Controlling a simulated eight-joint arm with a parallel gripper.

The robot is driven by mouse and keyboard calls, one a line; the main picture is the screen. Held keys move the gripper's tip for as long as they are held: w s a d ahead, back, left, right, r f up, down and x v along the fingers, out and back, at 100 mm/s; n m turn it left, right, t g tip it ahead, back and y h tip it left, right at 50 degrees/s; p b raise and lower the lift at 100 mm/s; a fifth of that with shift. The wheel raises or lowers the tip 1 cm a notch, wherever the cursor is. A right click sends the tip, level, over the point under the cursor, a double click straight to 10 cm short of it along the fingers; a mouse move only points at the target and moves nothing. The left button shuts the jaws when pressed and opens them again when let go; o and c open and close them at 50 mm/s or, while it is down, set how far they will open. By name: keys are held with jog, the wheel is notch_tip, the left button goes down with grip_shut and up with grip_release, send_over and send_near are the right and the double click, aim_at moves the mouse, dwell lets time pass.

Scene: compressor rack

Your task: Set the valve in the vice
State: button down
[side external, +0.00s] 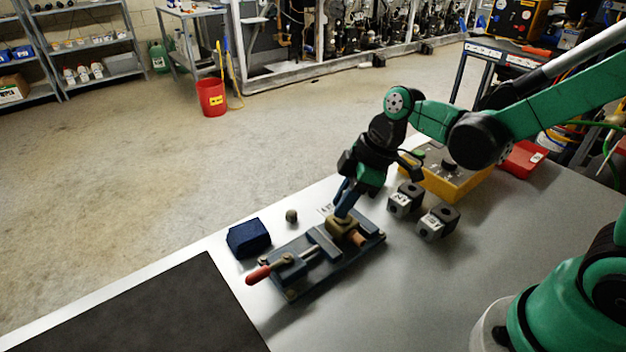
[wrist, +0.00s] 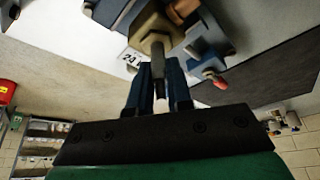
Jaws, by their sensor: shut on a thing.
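The valve (side external: 343,226) has a brass hex body with a dark stem. It also shows in the wrist view (wrist: 153,25). My gripper (side external: 345,208) points down with its blue fingers shut on the stem, and it shows from close up in the wrist view (wrist: 159,78). The vice (side external: 293,268) is blue-grey with a red-tipped handle and lies on the table. The valve is upright at the vice's far end, by the jaw and a copper-coloured part (side external: 358,239). I cannot tell whether it is seated or just above.
Two dark blocks with white labels (side external: 405,200) (side external: 438,222) stand right of the vice. A yellow box (side external: 452,184) and a red tray (side external: 522,158) lie behind. A dark blue block (side external: 248,238) and a small round knob (side external: 291,215) are to the left.

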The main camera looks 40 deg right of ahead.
jog(key=shift+f, duration=0.45)
jog(key=shift+c, duration=1.7)
grip_release()
jog(key=shift+r, duration=3.5)
jog(key=s+d+m+t+h, duration=0.3)
jog(key=s+d+m+t, duration=0.1)
jog(key=m, duration=0.6)
jog(key=shift+s+d+r+m+h, duration=0.2)
jog(key=shift+d+r+m+h, duration=0.2)
jog(key=shift+d, duration=0.1)
